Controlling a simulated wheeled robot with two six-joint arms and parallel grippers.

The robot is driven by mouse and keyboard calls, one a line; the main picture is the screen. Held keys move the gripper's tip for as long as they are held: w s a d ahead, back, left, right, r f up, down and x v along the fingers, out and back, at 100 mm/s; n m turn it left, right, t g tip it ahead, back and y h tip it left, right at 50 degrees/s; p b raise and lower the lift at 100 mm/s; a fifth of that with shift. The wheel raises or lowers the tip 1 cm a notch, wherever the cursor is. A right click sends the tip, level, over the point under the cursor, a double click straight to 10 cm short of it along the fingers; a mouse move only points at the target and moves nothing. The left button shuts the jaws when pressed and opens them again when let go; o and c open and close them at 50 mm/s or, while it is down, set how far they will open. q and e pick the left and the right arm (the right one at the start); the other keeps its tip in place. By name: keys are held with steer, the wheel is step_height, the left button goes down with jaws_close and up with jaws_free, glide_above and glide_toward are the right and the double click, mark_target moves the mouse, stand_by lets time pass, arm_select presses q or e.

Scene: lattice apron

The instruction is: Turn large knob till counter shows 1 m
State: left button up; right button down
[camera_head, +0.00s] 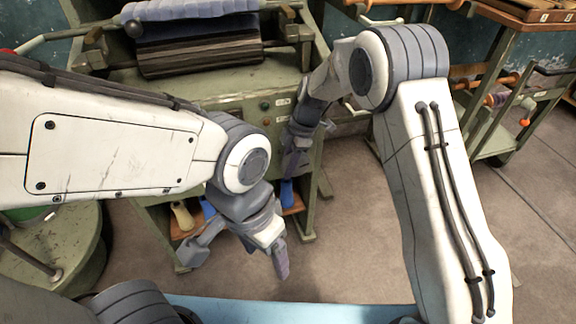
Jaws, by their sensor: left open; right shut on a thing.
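The green machine (228,95) stands at the top centre, with a dark roller and blue cloth above its front panel. Small knobs or buttons, one red (265,121), sit on the panel beside white labels. My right gripper (291,165) is at the panel's right side, pointing down. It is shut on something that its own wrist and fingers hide. I cannot make out the large knob or a counter reading. My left gripper (238,262) is open and empty, low in front of the machine, with its fingers spread apart.
A shelf under the machine holds a cream spool (182,215) and blue items. A round green stand (65,250) is at the lower left. A green rack (490,110) with rods stands at the right. Bare floor (335,235) lies between my arms.

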steer(key=g+y+b, duration=0.1)
steer(key=y+b, duration=0.4)
steer(key=r+g+y+b, duration=0.1)
steer(key=y+b, duration=0.1)
steer(key=b, duration=0.1)
steer(key=shift+w+d+g+y, duration=0.15)
steer(key=shift+d+g+y, duration=0.15)
steer(key=shift+d+y, duration=0.1)
steer(key=shift+w+d+r+g+y+b, duration=0.15)
steer(key=shift+r+g+y+b, duration=0.1)
steer(key=shift+y+b, duration=0.6)
steer(key=shift+s+d+r+g+y+b, duration=0.15)
steer(key=shift+g+y+b, duration=0.1)
steer(key=shift+y+b, duration=0.55)
steer(key=shift+r, duration=0.1)
steer(key=c, duration=0.6)
jaws_free()
steer(key=shift+p+v, duration=1.45)
steer(key=shift+v, duration=3.75)
